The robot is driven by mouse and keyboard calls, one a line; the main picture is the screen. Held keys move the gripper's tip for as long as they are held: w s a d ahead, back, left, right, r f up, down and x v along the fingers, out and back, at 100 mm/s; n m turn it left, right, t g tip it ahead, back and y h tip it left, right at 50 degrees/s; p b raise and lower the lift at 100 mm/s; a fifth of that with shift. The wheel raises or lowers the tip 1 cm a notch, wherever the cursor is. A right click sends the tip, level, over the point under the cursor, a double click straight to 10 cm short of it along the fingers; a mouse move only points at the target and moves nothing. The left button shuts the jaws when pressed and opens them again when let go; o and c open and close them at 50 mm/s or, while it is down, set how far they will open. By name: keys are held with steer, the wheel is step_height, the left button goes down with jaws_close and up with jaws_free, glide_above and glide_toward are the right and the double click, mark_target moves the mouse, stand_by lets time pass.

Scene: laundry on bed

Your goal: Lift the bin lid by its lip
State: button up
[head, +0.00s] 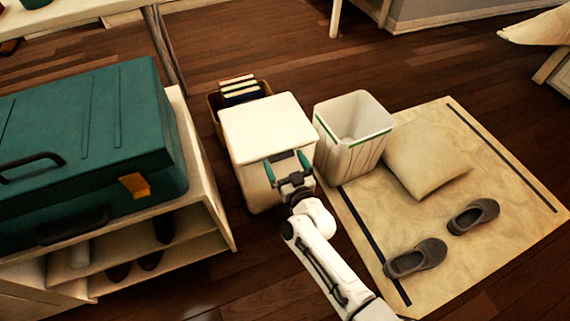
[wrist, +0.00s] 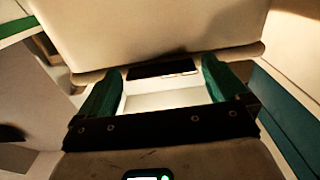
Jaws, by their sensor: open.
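The white bin (head: 248,175) stands on the wood floor with its flat cream lid (head: 265,122) on top, looking closed in the head view. My gripper (head: 286,160) is at the lid's near edge, its two green fingers spread apart and empty. In the wrist view my gripper (wrist: 163,72) has a finger on each side of a dark slot (wrist: 163,69) just below a broad cream panel with a rounded edge (wrist: 150,35). Whether that panel is the lid or the bin's front, and whether the fingers touch it, I cannot tell. The lip is not clearly visible.
An open white basket with a green stripe (head: 352,130) stands close right of the bin. A book box (head: 240,92) is behind it. A teal suitcase (head: 90,150) lies on a shelf unit at left. A cushion (head: 425,155) and shoes (head: 415,258) lie on the rug (head: 500,215).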

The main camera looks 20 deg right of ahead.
steer(key=shift+w, duration=0.2)
steer(key=c, duration=1.3)
steer(key=shift+r, duration=0.15)
